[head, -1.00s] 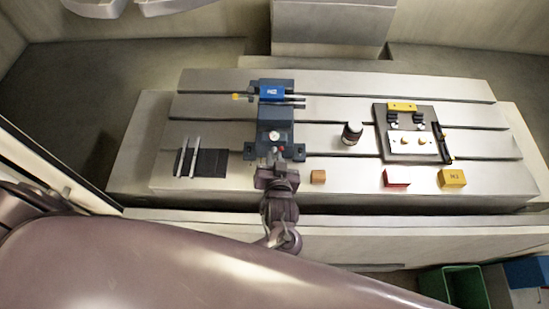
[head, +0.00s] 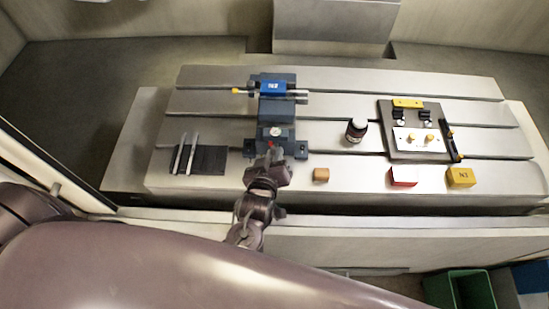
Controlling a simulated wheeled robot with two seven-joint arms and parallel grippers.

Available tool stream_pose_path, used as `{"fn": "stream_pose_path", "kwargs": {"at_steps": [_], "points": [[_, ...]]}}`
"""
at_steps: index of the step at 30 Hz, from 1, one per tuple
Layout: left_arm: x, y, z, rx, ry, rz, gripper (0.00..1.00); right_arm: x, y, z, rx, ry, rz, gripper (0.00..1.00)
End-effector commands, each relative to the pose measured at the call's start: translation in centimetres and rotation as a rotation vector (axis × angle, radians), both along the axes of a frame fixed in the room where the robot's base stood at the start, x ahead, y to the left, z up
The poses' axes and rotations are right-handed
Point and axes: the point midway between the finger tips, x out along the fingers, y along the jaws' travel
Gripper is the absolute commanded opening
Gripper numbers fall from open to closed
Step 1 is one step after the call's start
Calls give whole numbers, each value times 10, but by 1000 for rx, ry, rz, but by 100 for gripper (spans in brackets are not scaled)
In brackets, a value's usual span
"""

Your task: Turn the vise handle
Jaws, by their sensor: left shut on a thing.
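The dark blue vise (head: 276,112) stands on the slotted metal machine table, left of its middle. A blue block (head: 273,87) marked with white letters sits at its far end. A round gauge with a white face (head: 275,132) shows on its near end. My left gripper (head: 271,158) is at the near end of the vise, where a small red part shows at the fingertips. It is shut on the vise handle, which the gripper mostly hides. My right gripper is not in the view.
A dark mat (head: 212,160) with metal bars lies left of the vise. To the right are an orange block (head: 321,174), a dark bottle (head: 355,130), a fixture plate (head: 398,149), a red-and-white block (head: 403,177) and a yellow block (head: 460,177). A green bin (head: 468,290) stands below right.

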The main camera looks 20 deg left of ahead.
Motion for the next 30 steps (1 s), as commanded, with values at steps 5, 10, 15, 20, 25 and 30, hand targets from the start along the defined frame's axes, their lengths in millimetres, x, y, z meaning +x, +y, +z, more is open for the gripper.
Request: {"fn": "stream_pose_path", "kwargs": {"at_steps": [5, 10, 15, 20, 25, 30], "points": [[-1, 2, -5, -162, -48, 3, 0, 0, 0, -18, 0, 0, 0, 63], [-1, 2, -5, -319, -93, 2, 0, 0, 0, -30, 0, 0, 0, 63], [-1, 3, -6, -473, -137, 2, 0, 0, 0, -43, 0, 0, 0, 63], [-1, 3, -6, -617, -178, 3, 0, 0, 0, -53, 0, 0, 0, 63], [-1, 3, -6, -754, -218, 3, 0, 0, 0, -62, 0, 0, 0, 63], [-1, 4, -6, -864, -250, 3, 0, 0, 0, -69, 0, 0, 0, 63]]}}
